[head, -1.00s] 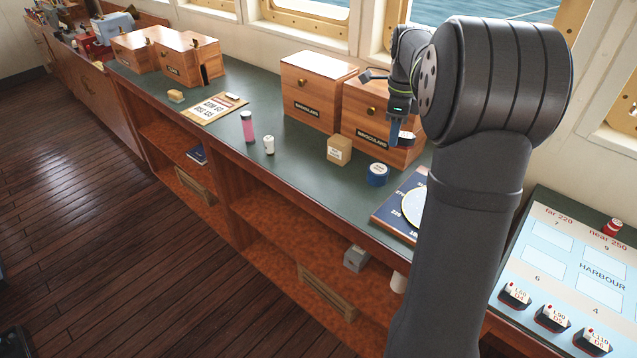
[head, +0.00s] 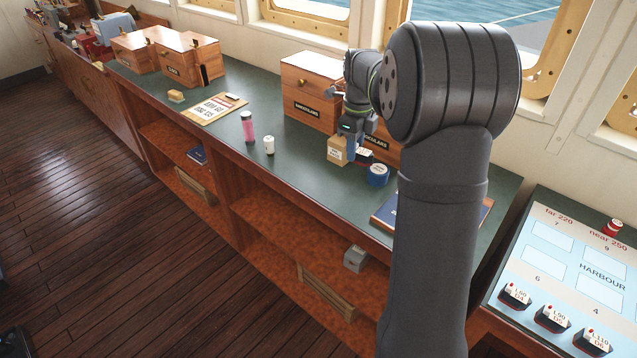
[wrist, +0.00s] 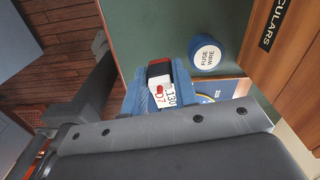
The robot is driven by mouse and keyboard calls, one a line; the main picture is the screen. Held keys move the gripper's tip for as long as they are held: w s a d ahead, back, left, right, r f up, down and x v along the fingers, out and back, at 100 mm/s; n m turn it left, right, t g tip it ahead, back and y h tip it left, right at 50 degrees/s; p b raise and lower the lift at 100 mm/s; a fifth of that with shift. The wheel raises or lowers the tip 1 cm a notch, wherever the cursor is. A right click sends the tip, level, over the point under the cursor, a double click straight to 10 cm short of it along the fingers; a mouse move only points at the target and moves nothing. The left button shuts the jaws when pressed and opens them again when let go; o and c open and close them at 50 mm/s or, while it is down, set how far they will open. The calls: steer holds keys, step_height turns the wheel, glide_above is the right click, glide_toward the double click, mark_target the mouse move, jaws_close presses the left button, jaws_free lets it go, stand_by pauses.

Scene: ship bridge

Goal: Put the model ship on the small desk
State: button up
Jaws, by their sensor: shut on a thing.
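My gripper (head: 361,146) is shut on a small model ship (head: 364,156), just above or at the long green counter; I cannot tell whether the ship touches it. In the wrist view my gripper's blue fingers (wrist: 158,88) hold the ship (wrist: 160,80), which has a white top marked 130 and D7 and a dark and red end. A small desk (head: 499,297) with a harbour chart stands at the lower right. Several similar model ships (head: 552,318) stand along its front part.
A cardboard box (head: 337,150) and a blue fuse wire tin (head: 378,174) are close to my gripper. A red-topped item (head: 612,227) stands on the desk's back edge.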

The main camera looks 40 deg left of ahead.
steer(key=shift+a, duration=0.1)
glide_above(312, 180)
steer(key=f, duration=0.6)
steer(key=shift+d+f, duration=0.3)
steer(key=shift+d, duration=0.05)
steer(key=f, duration=0.3)
steer(key=shift+s+a+f, duration=0.1)
steer(key=shift+a+f, duration=0.05)
steer(key=shift+a, duration=0.2)
steer(key=shift+f, duration=0.3)
steer(key=shift+f, duration=0.1)
steer(key=shift+f, duration=0.15)
steer(key=o, duration=1)
steer(key=shift+o, duration=0.2)
